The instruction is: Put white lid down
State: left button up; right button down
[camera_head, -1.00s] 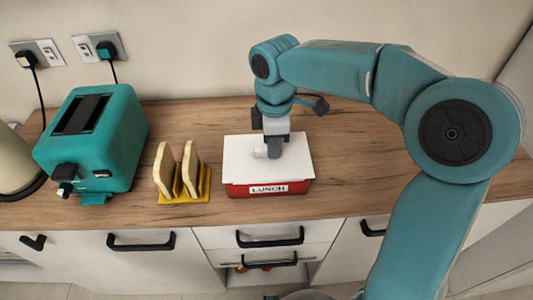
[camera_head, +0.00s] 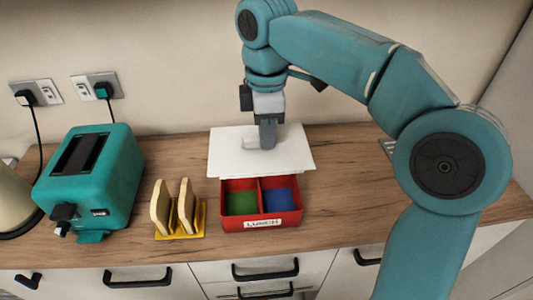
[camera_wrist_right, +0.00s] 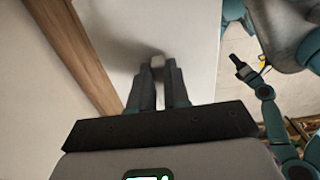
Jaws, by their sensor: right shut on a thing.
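The white lid (camera_head: 225,155) is a flat white panel held above the back of the red lunch box (camera_head: 260,224). My right gripper (camera_head: 268,142) is shut on the lid's knob near its middle; the fingers hide most of the knob. In the right wrist view the fingertips (camera_wrist_right: 158,68) close on the pale knob (camera_wrist_right: 157,61), with the lid's white face (camera_wrist_right: 200,60) around it. The box stands open on the counter, showing a green compartment and a blue compartment. It has a LUNCH label in front. My left gripper does not show.
A teal toaster (camera_head: 93,172) and a yellow rack (camera_head: 182,233) with two bread slices stand left of the box. The wooden counter (camera_head: 345,175) is clear right of the box. Sockets (camera_head: 40,92) are on the wall behind.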

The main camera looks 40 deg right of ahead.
notch_tip(320, 180, up, 6)
jog(key=shift+f+p, duration=0.1)
jog(key=shift+p, duration=0.6)
jog(key=shift+w+a+f+m, duration=0.15)
jog(key=shift+w+m, duration=0.35)
jog(key=shift+m, duration=0.5)
jog(key=shift+w+a+f+m, duration=0.25)
jog(key=shift+f+m, duration=0.05)
jog(key=shift+m, duration=0.3)
jog(key=shift+w+d+f+m, duration=0.1)
jog(key=shift+d+f+m, duration=0.15)
jog(key=shift+m, duration=0.45)
jog(key=s+d+f+m+p, duration=0.1)
jog(key=s+d+f+m, duration=0.2)
jog(key=s+d+m, duration=0.55)
jog(key=s+d+f+m+p, duration=0.2)
jog(key=s+d+m, duration=0.35)
jog(key=d, duration=0.65)
jog(key=shift+n, duration=0.3)
jog(key=f, duration=0.5)
jog(key=f+b, duration=0.1)
jog(key=f, duration=0.9)
jog(key=shift+s+d+f+b, duration=0.15)
jog(key=shift+s+f+b, duration=0.1)
jog(key=shift+s+b, duration=0.15)
jog(key=shift+f, duration=2.4)
